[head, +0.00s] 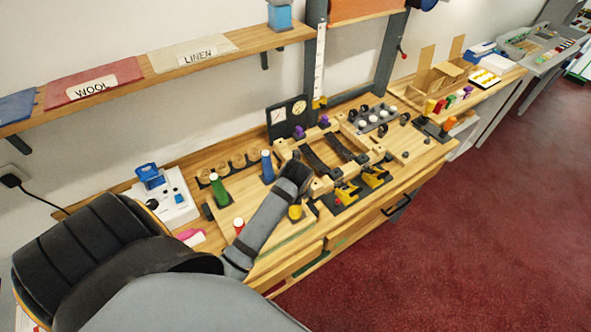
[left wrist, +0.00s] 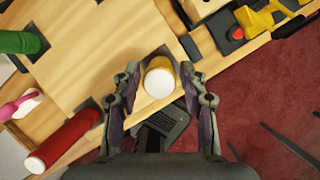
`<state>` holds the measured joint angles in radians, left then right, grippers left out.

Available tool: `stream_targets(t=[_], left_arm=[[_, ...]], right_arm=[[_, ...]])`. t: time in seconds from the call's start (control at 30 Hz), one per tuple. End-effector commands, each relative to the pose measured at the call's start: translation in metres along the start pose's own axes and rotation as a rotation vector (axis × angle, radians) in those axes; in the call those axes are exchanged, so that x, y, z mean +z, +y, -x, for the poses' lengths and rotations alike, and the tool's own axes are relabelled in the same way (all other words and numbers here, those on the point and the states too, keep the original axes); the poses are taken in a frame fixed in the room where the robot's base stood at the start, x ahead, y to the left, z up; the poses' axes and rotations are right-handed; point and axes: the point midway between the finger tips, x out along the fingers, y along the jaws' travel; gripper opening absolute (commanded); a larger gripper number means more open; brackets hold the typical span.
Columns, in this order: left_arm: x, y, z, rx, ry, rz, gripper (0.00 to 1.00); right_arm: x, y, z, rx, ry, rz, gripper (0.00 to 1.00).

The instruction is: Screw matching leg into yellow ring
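The yellow leg (head: 295,212) has a white end and stands at the near right corner of the wooden board (head: 256,208). In the left wrist view the yellow leg (left wrist: 160,78) is seen end-on between the fingers of my left gripper (left wrist: 160,72). The fingers are apart, with a narrow gap on either side. The dark corner pad (left wrist: 154,53) shows just behind the leg; its yellow ring is hidden. The green leg (head: 218,189), blue leg (head: 267,167) and red leg (head: 238,226) stand at the other corners. My right gripper is not in view.
A wooden frame with yellow clamps (head: 347,194) stands close to the right. A white box with a blue top (head: 172,207) and a pink item (head: 189,235) lie to the left. A shelf (head: 170,68) runs above. The counter's front edge is near the yellow leg.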

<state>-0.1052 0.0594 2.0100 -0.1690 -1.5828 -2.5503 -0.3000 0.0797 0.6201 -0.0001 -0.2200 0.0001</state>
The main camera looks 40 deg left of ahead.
Motion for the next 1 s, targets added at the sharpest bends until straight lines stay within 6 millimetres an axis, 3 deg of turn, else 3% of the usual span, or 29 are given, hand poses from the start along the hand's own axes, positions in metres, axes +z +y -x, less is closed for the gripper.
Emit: stream_targets(t=[0.17,0.5,0.7,0.97,1.0], left_arm=[[0.0005,-0.0022,0.0004,0.028,0.001,0.078,0.43],[0.0044,-0.0033,0.0001,0.347,0.001,0.829,0.43],[0.004,-0.0029,-0.0005,0.482,0.003,1.151,0.43],[0.0033,-0.0028,-0.0005,0.502,0.003,1.206,0.43],[0.0033,-0.0028,-0.0006,0.501,0.003,1.205,0.39]], right_arm=[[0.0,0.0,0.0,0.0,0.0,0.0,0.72],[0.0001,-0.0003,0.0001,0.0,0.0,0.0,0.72],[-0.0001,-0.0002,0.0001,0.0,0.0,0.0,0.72],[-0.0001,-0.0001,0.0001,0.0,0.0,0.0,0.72],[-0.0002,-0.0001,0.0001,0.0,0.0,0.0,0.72]])
